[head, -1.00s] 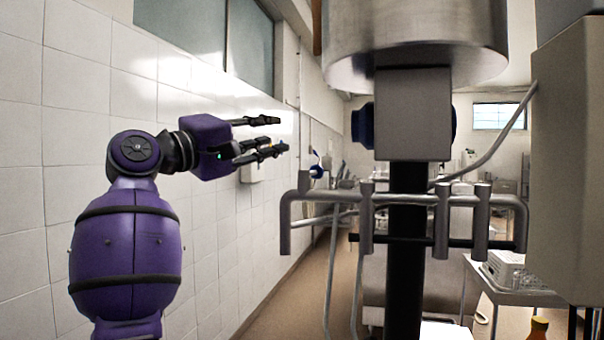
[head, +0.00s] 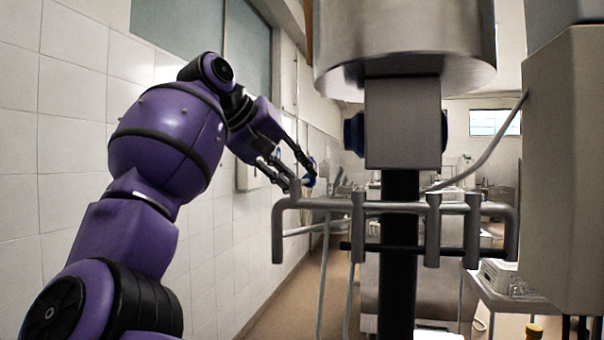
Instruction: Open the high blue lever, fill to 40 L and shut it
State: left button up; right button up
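A small blue lever (head: 311,180) shows near the wall, just left of the steel tank's (head: 405,50) pipe rail. Two larger dark blue round parts, one at the left (head: 354,134) and one at the right (head: 444,132), sit on the grey block under the tank. No litre scale is readable.
A grey pipe rail (head: 400,207) with several downward stubs crosses in front of a black column (head: 398,270). A large beige cabinet (head: 565,170) stands close at the right. A table with a white rack (head: 497,273) is behind it. White tiled wall (head: 70,170) runs along the left.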

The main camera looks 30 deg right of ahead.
jog(key=shift+d+f, duration=0.35)
jog(key=shift+d, duration=0.15)
jog(key=shift+a, duration=0.15)
grip_shut()
